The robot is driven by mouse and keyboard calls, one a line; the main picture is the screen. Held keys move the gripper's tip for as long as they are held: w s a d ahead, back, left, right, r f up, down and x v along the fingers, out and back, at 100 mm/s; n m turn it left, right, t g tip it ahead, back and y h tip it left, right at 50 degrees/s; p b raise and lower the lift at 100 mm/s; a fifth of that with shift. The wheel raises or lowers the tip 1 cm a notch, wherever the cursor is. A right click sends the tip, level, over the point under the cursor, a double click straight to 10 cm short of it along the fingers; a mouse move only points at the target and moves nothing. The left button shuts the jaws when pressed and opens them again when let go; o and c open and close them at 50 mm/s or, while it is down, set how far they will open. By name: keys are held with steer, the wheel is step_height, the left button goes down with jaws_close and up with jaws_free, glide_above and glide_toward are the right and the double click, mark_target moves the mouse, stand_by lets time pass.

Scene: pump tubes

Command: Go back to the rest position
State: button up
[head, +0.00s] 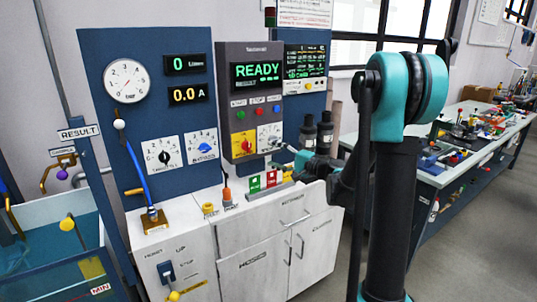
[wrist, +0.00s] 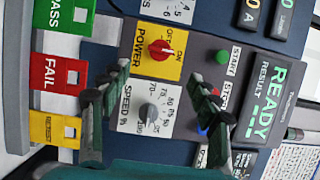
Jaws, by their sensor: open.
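My gripper (head: 284,153) is raised in front of the grey control panel (head: 234,60), close to its lower right part. In the wrist view my gripper (wrist: 155,82) is open and empty, with one finger on each side of the grey speed knob (wrist: 149,112). I cannot tell whether either finger touches the panel. The red power knob (wrist: 161,50) on its yellow plate is between OFF and ON labels. The screen reads READY (head: 257,74). My teal and black arm fills the right of the head view.
Green, red and yellow PASS, FAIL and RETEST blocks (wrist: 57,72) lie left in the wrist view. A white cabinet (head: 290,250) stands below the panel. A blue tank (head: 60,230) is at left. A cluttered workbench (head: 480,150) is behind my arm at right; grey floor is clear there.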

steer(key=s+f+n+g+h, duration=0.35)
steer(key=s+f, duration=0.35)
steer(key=s, duration=0.3)
steer(key=s+d+f+n+g+h, duration=0.1)
steer(key=s+d+f+h, duration=0.4)
steer(key=s+d, duration=0.4)
steer(key=s+d+f+n+g+h, duration=0.1)
steer(key=s+d+f+h, duration=0.5)
steer(key=s, duration=0.6)
steer(key=d+f+n, duration=0.1)
steer(key=d+f, duration=0.1)
steer(key=d, duration=0.1)
steer(key=shift+s+d+f, duration=0.2)
steer(key=shift+s+d, duration=0.2)
steer(key=shift+h, duration=0.25)
